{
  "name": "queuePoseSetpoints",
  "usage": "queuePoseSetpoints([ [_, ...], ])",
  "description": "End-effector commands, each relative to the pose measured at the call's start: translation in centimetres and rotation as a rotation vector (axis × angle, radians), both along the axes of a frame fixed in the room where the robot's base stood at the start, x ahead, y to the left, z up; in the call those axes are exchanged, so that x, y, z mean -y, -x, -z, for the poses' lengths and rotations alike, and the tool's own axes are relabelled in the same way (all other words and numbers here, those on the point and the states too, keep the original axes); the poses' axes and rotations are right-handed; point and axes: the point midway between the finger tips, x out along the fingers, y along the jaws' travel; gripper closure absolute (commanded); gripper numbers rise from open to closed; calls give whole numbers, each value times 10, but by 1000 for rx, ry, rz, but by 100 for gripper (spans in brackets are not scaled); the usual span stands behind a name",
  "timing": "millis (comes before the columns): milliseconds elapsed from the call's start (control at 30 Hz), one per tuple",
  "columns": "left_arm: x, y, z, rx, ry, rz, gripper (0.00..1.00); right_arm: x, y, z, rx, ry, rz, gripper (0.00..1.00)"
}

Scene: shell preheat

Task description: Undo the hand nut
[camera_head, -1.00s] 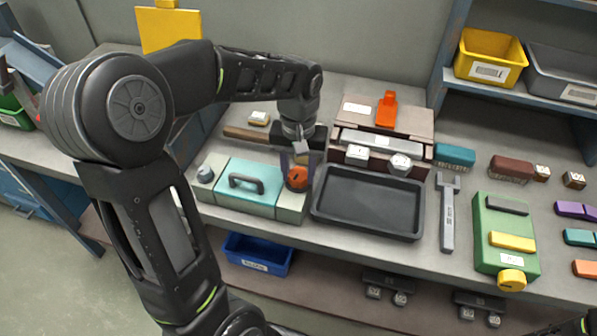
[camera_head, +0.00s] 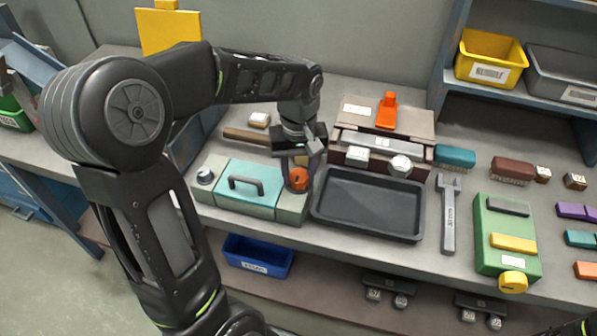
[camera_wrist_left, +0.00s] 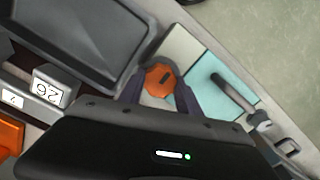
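The orange hand nut (camera_head: 299,180) sits at the right end of a teal-and-grey fixture (camera_head: 289,210) with a dark handle. It also shows in the left wrist view (camera_wrist_left: 159,80), its top face clear. My left gripper (camera_head: 300,165) points down over this end. Its purple-grey fingers stand on opposite sides of the nut, very near its edges. I cannot tell whether they touch it or leave a small gap. My right gripper is not seen; only a dark piece of my arm shows at the bottom right corner.
A black tray (camera_head: 368,232) lies close on the right of the fixture. Behind it stands a brown unit (camera_head: 418,123) with an orange lever (camera_head: 386,110). A hammer (camera_head: 246,135) lies behind the fixture. A wrench (camera_head: 449,215) and green box (camera_head: 490,258) lie farther right.

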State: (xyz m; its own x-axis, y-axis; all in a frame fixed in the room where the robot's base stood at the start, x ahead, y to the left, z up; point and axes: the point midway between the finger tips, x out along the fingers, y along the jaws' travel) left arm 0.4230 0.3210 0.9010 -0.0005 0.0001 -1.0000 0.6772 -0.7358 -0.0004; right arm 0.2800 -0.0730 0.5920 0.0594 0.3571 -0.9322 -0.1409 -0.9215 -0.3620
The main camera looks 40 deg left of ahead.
Motion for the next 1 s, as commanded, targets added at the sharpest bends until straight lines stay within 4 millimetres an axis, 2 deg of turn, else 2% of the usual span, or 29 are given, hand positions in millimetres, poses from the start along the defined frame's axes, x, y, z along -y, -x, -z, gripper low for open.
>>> queuePoseSetpoints([
  [33,0,0,-1,2,1,-4,57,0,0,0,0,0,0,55],
  [267,0,0,0,1,1,-1,38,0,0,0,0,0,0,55],
  [567,0,0,-2,1,0,0,38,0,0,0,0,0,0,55],
  [767,0,-1,-22,4,0,1,38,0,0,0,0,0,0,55],
  [1000,0,-1,-62,5,-1,-1,38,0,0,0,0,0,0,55],
])
